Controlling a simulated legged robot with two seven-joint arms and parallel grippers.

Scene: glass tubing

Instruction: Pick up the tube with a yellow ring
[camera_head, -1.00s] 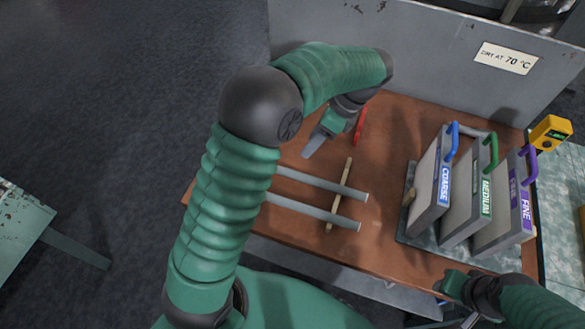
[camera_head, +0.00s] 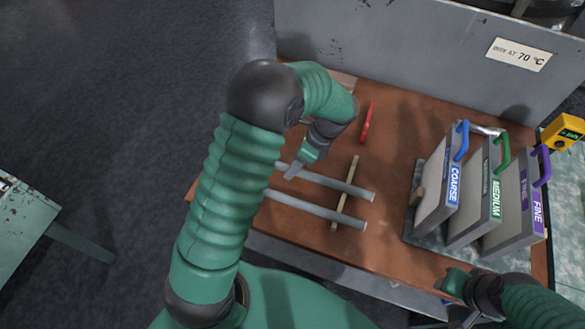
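Two pale grey tubes lie side by side on the brown bench: the far tube (camera_head: 345,187) and the near tube (camera_head: 325,214). Their right ends rest across a thin wooden strip (camera_head: 352,178). Their left parts are hidden behind my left arm, and no yellow ring shows on the visible lengths. My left gripper (camera_head: 293,171) points down over the far tube near its left visible part. Whether it touches the tube or how wide it is open cannot be made out. My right gripper (camera_head: 455,300) is at the bench's front right edge, its fingers unclear.
Grey blocks labelled COARSE (camera_head: 440,185), MEDIUM (camera_head: 482,200) and FINE (camera_head: 518,212) stand on a tray at the right. A red tool (camera_head: 367,122) lies behind the tubes. A grey panel (camera_head: 400,45) closes the back. A yellow device (camera_head: 563,131) is far right.

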